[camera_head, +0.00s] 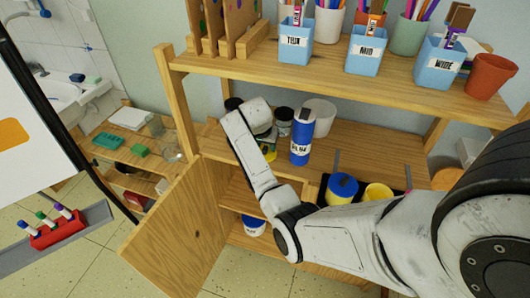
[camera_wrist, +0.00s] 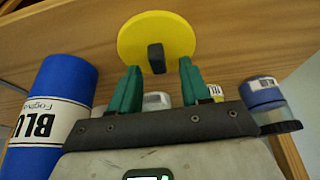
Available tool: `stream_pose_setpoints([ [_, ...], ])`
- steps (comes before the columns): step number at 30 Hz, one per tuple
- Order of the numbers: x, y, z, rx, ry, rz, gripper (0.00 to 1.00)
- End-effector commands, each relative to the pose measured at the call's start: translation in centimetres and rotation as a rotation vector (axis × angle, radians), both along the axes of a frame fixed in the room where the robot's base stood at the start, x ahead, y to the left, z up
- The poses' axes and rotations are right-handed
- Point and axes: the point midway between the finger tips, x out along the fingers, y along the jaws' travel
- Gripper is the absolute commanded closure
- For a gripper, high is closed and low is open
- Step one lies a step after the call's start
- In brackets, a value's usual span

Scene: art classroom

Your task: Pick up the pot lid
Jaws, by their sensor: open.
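The pot lid (camera_wrist: 133,38) is a flat yellow disc with a dark knob (camera_wrist: 155,57). In the wrist view it lies against the wooden shelf surface, just beyond my fingertips. My gripper (camera_wrist: 160,75) is open and empty, its two green fingers spread on either side of the knob's line. I cannot tell whether they touch the lid. In the head view my gripper is over the middle shelf, left of a blue bottle, with its fingers hidden behind my wrist. A yellow patch (camera_head: 269,153), likely the lid, shows below it.
The blue bottle (camera_head: 301,140) stands close beside my gripper and shows in the wrist view (camera_wrist: 60,95). Jars and a white container (camera_head: 320,112) stand behind. The upper shelf (camera_head: 330,75) with brush cups overhangs. A cabinet door (camera_head: 178,235) stands open at left.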

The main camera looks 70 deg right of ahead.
Motion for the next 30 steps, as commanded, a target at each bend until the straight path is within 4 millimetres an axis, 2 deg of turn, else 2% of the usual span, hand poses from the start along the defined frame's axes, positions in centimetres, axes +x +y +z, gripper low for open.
stream_pose_setpoints([
  [8, 0.04, -0.09, -0.27, 0.0, -0.001, 0.0, 0.53],
  [22, 0.01, -0.07, -0.26, 0.0, -0.001, 0.0, 0.98],
  [30, 0.01, -0.07, -0.26, 0.0, -0.001, 0.0, 1.0],
])
